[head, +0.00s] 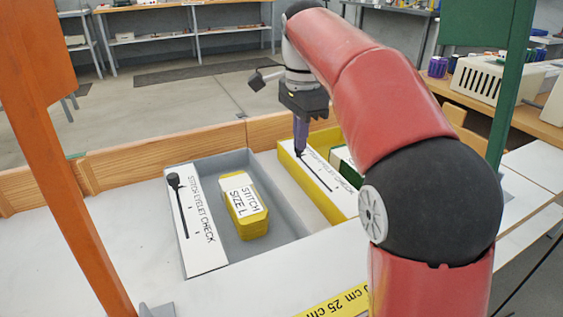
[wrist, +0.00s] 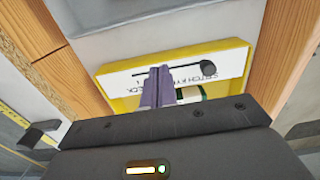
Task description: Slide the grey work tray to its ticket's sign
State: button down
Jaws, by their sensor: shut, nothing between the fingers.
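The grey work tray (head: 287,213) sits left of centre on the white table. A white strip (head: 196,229) reading "STITCH EYELET CHECK", with a black-knobbed bar, runs along its left side. In the wrist view the fingers (wrist: 157,88) are beside a black knob (wrist: 208,68) on that strip; contact is unclear.
An orange post (head: 75,200) stands at left and a green post (head: 510,75) at right. A wooden rail (head: 160,152) runs behind the trays. Table left of the grey tray is clear.

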jog(key=f, duration=0.3)
jog(key=f+b, duration=0.1)
jog(key=f, duration=0.6)
jog(key=shift+w+b, duration=0.25)
jog(key=shift+b, duration=0.1)
jog(key=a, duration=0.1)
jog(key=s+a+b, duration=0.1)
jog(key=shift+s+a+f, duration=0.1)
jog(key=shift+s+a, duration=0.1)
jog(key=shift+a, duration=0.2)
jog(key=shift+s+a, duration=0.15)
jog(key=shift+a, duration=0.25)
